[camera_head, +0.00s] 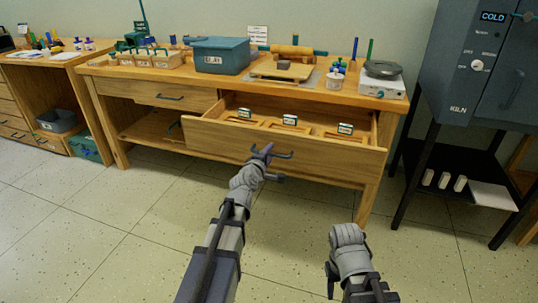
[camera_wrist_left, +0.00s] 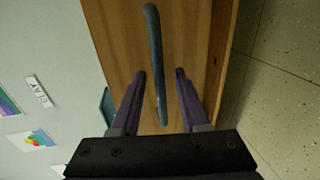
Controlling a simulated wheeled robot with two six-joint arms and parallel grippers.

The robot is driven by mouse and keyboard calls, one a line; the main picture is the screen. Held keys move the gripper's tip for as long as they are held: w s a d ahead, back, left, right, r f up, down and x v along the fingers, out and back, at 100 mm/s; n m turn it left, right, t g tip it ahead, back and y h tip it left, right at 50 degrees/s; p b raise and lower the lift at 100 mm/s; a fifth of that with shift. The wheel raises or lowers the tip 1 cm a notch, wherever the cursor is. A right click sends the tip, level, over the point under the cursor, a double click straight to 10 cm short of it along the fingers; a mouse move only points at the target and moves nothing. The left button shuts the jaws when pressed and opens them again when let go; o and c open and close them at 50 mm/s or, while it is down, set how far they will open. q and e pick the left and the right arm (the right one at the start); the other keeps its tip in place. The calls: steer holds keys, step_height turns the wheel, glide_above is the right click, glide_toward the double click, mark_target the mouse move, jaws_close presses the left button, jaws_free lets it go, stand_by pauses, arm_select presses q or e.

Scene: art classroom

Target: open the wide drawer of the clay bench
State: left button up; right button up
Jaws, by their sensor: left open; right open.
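The clay bench (camera_head: 112,71) is a wooden table along the wall. Its wide drawer (camera_head: 228,141) is pulled out toward me, and its inside shows. A dark blue-grey bar handle (camera_head: 284,155) sits on the drawer front. My left gripper (camera_head: 263,150) is at this handle. In the left wrist view its open fingers (camera_wrist_left: 160,72) lie on either side of the handle (camera_wrist_left: 154,45); contact cannot be told. My right gripper (camera_head: 331,279) is low at the front, away from the bench; only part of it shows and its fingertips are unclear.
The drawer holds several small labelled items (camera_head: 290,120). A narrower shut drawer (camera_head: 165,97) is at left. A teal box (camera_head: 221,55) and a scale (camera_head: 382,82) stand on the bench. The kiln (camera_head: 470,65) on its dark stand is at right. The floor (camera_head: 105,232) in front is clear.

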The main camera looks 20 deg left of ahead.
arm_select(q)
steer(key=p+v, duration=0.1)
steer(key=v, duration=0.6)
steer(key=shift+s+p, duration=0.3)
steer(key=shift+s, duration=0.1)
steer(key=shift+d, duration=0.1)
